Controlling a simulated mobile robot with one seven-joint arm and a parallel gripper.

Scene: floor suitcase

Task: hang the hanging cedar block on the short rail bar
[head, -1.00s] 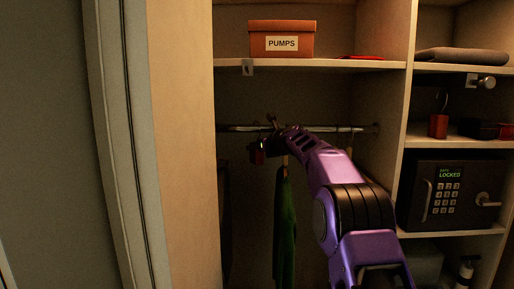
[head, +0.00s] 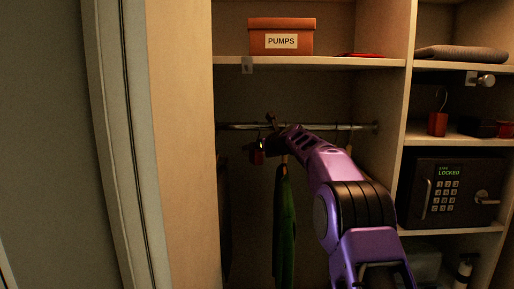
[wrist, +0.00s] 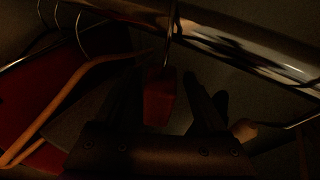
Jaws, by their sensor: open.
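The cedar block (head: 257,157) is a small red-brown block on a thin metal hook. In the head view it hangs just below the rail bar (head: 235,126), at the end of my arm. In the wrist view the block (wrist: 160,96) hangs between my open fingers, and its hook rises to the shiny rail (wrist: 240,45). The hook appears to be over the rail, but its top is cut off. My gripper (wrist: 163,100) is open around the block; dark shadow hides whether a finger touches it. In the head view my gripper (head: 265,142) is partly hidden by its wrist.
A green garment (head: 284,225) hangs just right of my gripper. Wooden hangers (wrist: 75,85) crowd the left of the wrist view. Another red block with a hook (head: 437,123) stands on the right shelf, above a safe (head: 447,193). A PUMPS box (head: 281,38) sits on the shelf above.

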